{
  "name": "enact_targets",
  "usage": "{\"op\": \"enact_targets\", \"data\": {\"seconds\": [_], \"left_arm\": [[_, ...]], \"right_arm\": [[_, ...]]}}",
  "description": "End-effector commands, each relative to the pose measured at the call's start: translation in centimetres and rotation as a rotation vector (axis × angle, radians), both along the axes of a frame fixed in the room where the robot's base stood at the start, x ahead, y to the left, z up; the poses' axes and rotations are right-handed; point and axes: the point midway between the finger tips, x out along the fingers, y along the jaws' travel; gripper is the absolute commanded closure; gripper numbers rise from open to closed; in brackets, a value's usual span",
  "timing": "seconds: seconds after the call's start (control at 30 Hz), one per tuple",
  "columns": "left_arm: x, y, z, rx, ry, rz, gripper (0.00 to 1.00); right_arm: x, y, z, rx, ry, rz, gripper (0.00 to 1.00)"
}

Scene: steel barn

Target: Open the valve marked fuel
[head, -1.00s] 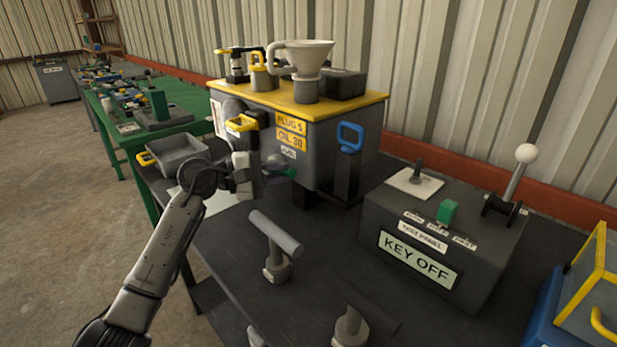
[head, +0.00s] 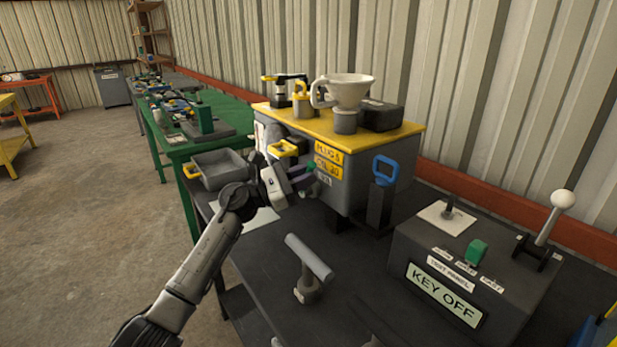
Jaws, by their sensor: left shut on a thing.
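The grey engine unit (head: 345,190) with a yellow top stands on the dark bench. Its front carries yellow labels and a small white label (head: 324,179), too small to read surely. Beside that label is a small valve lever with a green end (head: 314,167). My left gripper (head: 301,183) is at the front of the unit, shut on this lever, and its fingers hide most of it. Purplish parts show around the fingertips. The green end lies up and left of the white label. My right gripper is not in view.
A grey panel box (head: 440,275) reading KEY OFF stands at right, with a white-knobbed lever (head: 548,220). A grey T-shaped handle (head: 308,258) rises from the bench in front. A blue handle (head: 385,170) is right of the labels. A grey tray (head: 220,172) lies at left.

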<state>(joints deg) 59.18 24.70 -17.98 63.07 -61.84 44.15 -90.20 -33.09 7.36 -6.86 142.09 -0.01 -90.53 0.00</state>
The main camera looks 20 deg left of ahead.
Motion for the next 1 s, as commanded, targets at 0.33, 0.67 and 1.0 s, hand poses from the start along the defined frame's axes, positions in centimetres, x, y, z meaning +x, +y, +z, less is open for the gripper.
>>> {"op": "enact_targets", "data": {"seconds": [0.33, 0.67, 1.0], "left_arm": [[0.6, 1.0, 0.3, -0.164, 0.103, 0.001, 1.00], [0.9, 1.4, 0.2, -0.220, 0.138, 0.002, 1.00], [0.9, 1.4, 0.2, -0.223, 0.141, 0.002, 1.00]], "right_arm": [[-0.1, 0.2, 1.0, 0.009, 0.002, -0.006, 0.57], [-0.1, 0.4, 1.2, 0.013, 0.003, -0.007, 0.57], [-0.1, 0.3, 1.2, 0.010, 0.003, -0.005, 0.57]]}}
